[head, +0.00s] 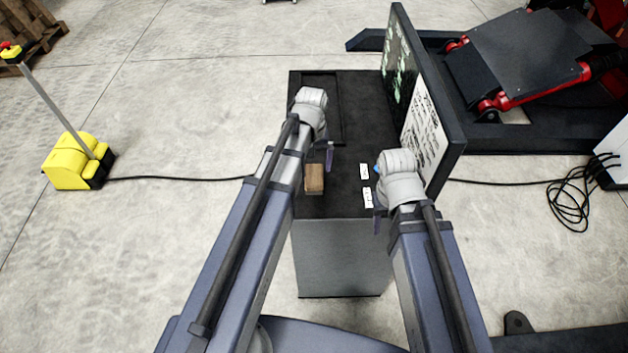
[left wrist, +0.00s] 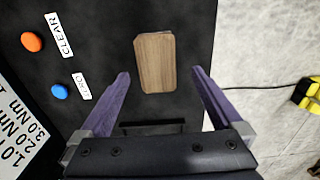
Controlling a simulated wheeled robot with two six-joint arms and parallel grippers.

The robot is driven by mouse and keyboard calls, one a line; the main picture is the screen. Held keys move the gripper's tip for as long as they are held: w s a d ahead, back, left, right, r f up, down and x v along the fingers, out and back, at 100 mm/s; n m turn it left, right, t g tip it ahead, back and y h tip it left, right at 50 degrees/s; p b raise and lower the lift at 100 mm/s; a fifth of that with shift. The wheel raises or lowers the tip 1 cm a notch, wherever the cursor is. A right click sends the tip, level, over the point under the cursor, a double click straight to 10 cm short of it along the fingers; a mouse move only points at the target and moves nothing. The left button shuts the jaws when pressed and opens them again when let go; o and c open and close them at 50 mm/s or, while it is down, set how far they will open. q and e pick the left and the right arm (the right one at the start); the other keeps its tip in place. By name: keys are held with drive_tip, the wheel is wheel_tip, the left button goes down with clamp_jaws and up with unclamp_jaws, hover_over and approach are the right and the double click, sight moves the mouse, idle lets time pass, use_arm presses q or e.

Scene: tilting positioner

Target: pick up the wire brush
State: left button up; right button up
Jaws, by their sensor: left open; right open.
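The wire brush shows as a brown wooden block (head: 314,179) lying on the dark top of the cabinet, near its front edge. In the left wrist view the wooden block (left wrist: 155,62) lies ahead of and between my spread fingers; any bristles are not visible. My left gripper (head: 326,156) is just beyond the block in the head view, open and empty. Its two purple fingers show in the left wrist view (left wrist: 161,74), apart from the block. My right gripper (head: 379,215) is open at the cabinet's right front, mostly hidden by its own wrist.
An orange button (left wrist: 31,41) and a blue button (left wrist: 59,91) with white labels sit beside the block. An upright panel (head: 428,120) stands along the cabinet's right side. A tilting positioner (head: 530,55) is behind it. A yellow pedestal (head: 75,165) trails a cable at left.

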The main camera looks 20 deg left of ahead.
sight(314, 174)
use_arm(q)
drive_tip(key=shift+w+d+f+b, duration=0.1)
drive_tip(key=shift+f+b, duration=1.25)
drive_tip(key=shift+d+f+b, duration=0.1)
drive_tip(key=shift+f+b, duration=1.2)
drive_tip(key=shift+r, duration=0.1)
drive_tip(key=c, duration=1.5)
